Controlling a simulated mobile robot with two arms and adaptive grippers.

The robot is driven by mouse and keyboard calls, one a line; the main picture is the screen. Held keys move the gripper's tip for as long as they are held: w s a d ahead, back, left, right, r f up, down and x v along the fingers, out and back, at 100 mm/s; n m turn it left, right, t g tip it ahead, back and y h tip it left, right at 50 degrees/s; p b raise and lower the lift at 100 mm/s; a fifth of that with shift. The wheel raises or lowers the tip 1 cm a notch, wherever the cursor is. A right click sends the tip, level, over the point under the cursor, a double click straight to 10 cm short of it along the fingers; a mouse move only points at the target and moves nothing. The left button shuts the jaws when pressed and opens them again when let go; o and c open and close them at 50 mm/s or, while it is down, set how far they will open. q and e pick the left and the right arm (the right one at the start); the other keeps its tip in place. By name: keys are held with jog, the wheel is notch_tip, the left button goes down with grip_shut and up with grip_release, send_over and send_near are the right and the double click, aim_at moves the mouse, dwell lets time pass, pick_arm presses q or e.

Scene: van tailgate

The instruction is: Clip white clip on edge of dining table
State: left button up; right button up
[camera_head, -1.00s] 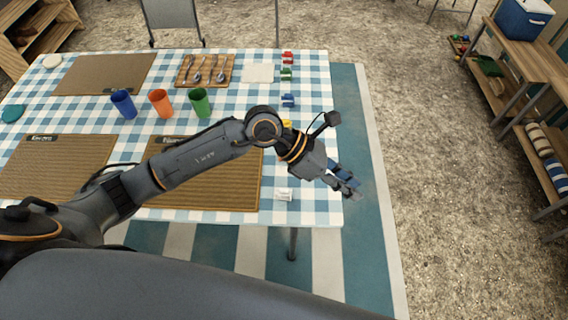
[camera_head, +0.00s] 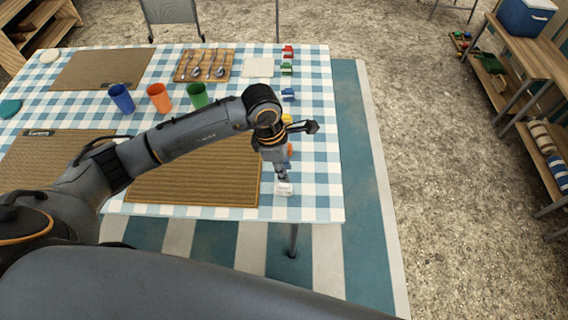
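The white clip (camera_head: 284,189) lies on the blue-and-white checked cloth of the dining table (camera_head: 322,205), near the table's front right corner. My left gripper (camera_head: 283,178) points down right above the clip, with its fingertips at or just over the clip's far side. The fingers are small and partly hidden by the wrist, so I cannot tell whether they are touching the clip or how far apart they are. My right gripper is not in view.
Red, green, blue and yellow clips (camera_head: 288,94) line the table's right side. Brown placemats (camera_head: 190,180) and blue, orange and green cups (camera_head: 196,95) stand to the left. Floor to the right of the table is clear up to a wooden bench (camera_head: 540,95).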

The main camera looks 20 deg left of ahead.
pick_arm(q)
notch_tip(320, 180, down, 2)
jog(key=shift+f+b, duration=0.1)
jog(key=shift+b, duration=0.3)
notch_tip(320, 180, down, 4)
jog(key=b, duration=0.4)
grip_shut()
jog(key=shift+r+p, duration=1.5)
jog(key=shift+r, duration=1)
